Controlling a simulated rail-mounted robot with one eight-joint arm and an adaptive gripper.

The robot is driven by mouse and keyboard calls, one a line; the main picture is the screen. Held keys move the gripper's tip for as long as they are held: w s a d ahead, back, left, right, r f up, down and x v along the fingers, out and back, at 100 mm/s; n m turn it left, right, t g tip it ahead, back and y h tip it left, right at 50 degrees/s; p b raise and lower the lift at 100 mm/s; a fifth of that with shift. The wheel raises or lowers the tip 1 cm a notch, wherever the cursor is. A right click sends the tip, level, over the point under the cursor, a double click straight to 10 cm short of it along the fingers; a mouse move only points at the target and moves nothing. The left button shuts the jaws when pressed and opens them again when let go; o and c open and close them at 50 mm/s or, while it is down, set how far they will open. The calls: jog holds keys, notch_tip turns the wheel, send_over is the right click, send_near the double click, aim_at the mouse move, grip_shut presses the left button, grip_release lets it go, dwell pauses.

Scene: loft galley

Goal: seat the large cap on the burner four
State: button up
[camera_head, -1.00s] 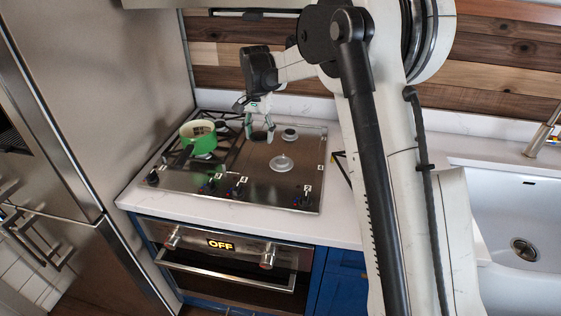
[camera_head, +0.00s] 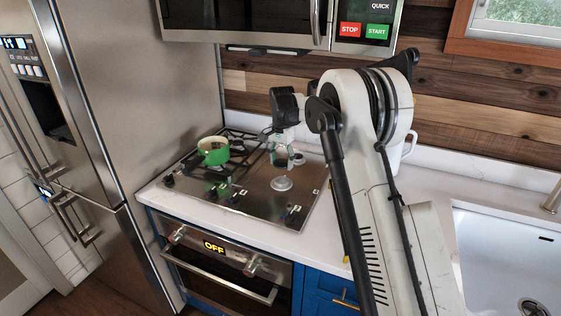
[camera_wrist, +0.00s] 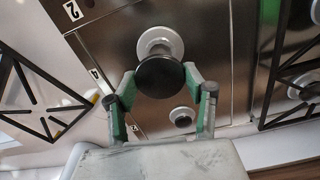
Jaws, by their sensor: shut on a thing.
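The large cap (camera_wrist: 160,78) is a round black disc held between my fingertips in the wrist view. My gripper (camera_head: 281,160) is shut on it, with the cap above the cooktop. In the wrist view my gripper (camera_wrist: 158,82) has one green-and-grey finger on each side of the cap. A bare, pale burner (camera_wrist: 160,42) lies beyond the cap, which hides part of it. A printed 4 (camera_wrist: 95,73) stands to its left. The same burner (camera_head: 282,183) shows uncovered at the right front of the cooktop in the head view.
A smaller burner with a dark cap (camera_wrist: 182,117) lies nearby. A green pot (camera_head: 213,151) stands on the left grates. Black grates (camera_wrist: 35,95) lie at the wrist view's left. Knobs line the cooktop's front, and a microwave (camera_head: 270,22) hangs above.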

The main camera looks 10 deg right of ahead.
jog(key=b, duration=0.1)
send_over(281, 182)
jog(key=shift+f, duration=2.25)
jog(key=shift+f+b, duration=0.7)
jog(key=shift+b, duration=0.05)
jog(key=shift+f+b, duration=0.6)
jog(key=shift+b, duration=0.55)
dwell(0.4)
jog(key=o, duration=1.3)
jog(key=shift+c, duration=0.2)
jog(key=shift+r, duration=0.1)
jog(key=shift+s+r+p, duration=0.1)
jog(key=shift+r+p, duration=1.1)
jog(key=shift+r, duration=2.2)
jog(key=shift+r, duration=0.1)
